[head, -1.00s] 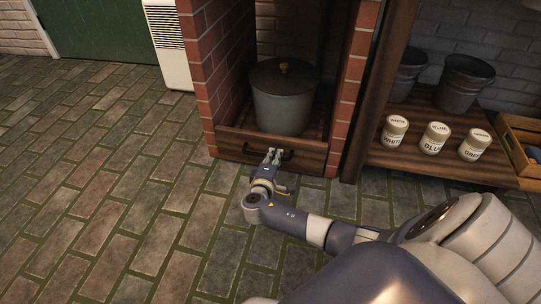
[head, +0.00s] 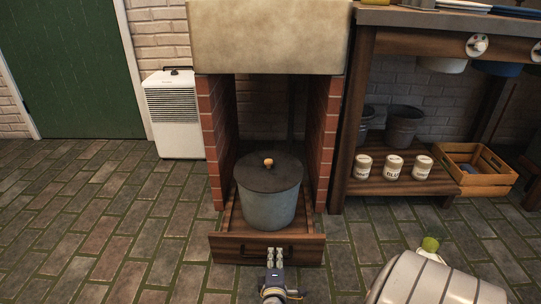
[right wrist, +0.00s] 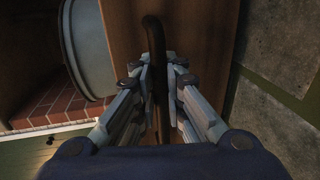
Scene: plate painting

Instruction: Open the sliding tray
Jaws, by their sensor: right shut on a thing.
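The sliding tray (head: 225,241) is a wooden drawer between two brick pillars. It stands pulled out toward me, its front board clear of the bricks. A grey lidded pot (head: 268,205) stands upright on it. A dark bar handle (right wrist: 154,45) runs across the tray's front; in the head view it is partly hidden behind my fingers. My right gripper (head: 275,254) is at the middle of the tray's front, and in the right wrist view its fingers (right wrist: 163,70) are closed around the handle. My left gripper is not in view.
A brick pillar (head: 325,140) stands on each side of the tray. A wooden shelf (head: 400,183) with labelled jars is at the right, with a wooden crate (head: 480,178) beside it. A white heater (head: 175,115) stands at the left. The floor (head: 110,220) at the left is clear.

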